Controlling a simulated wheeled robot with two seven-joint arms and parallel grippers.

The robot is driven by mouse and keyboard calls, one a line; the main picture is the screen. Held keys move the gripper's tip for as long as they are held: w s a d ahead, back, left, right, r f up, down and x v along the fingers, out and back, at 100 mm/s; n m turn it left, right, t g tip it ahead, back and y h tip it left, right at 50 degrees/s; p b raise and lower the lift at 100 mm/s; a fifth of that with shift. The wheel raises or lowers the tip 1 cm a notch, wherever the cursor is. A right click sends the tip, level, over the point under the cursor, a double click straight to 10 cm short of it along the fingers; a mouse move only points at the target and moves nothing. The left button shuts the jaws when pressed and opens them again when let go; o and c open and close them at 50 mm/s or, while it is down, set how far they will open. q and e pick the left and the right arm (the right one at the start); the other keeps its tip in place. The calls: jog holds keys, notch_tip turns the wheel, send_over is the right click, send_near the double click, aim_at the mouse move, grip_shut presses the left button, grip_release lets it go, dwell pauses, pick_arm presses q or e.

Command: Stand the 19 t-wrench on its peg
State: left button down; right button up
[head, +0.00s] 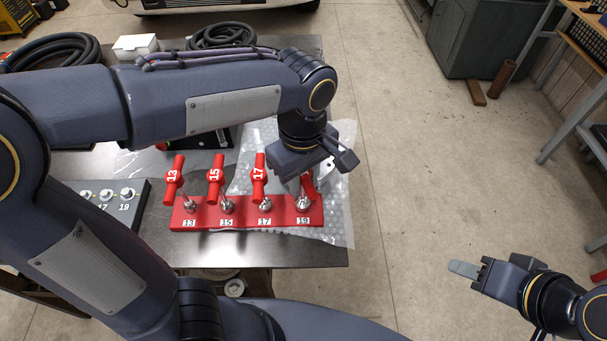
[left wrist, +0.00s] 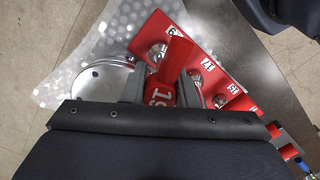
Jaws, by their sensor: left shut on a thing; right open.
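The red 19 t-wrench (head: 309,188) is in my left gripper (head: 311,176), at the right end of the red rack (head: 246,221). The left wrist view shows its red handle (left wrist: 163,92), marked 19, between the jaws (left wrist: 161,88). A silver round piece (head: 302,203) shows at the rack's 19 label, just below the wrench. The gripper hides much of the wrench, so I cannot tell whether its lower end is on the peg. My right gripper (head: 473,272) is open and empty, off the table at the lower right.
The 13 (head: 174,175), 15 (head: 215,178) and 17 (head: 259,178) t-wrenches stand in a row on the rack, left of my gripper. Bubble wrap (head: 341,215) lies under the rack's right end. A dark tray (head: 140,190) with sockets lies left of the rack.

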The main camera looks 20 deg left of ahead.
pick_arm(q)
jog(key=shift+f, duration=0.1)
jog(key=c, duration=1.1)
grip_release()
notch_tip(320, 180, up, 7)
jog(key=p, duration=0.7)
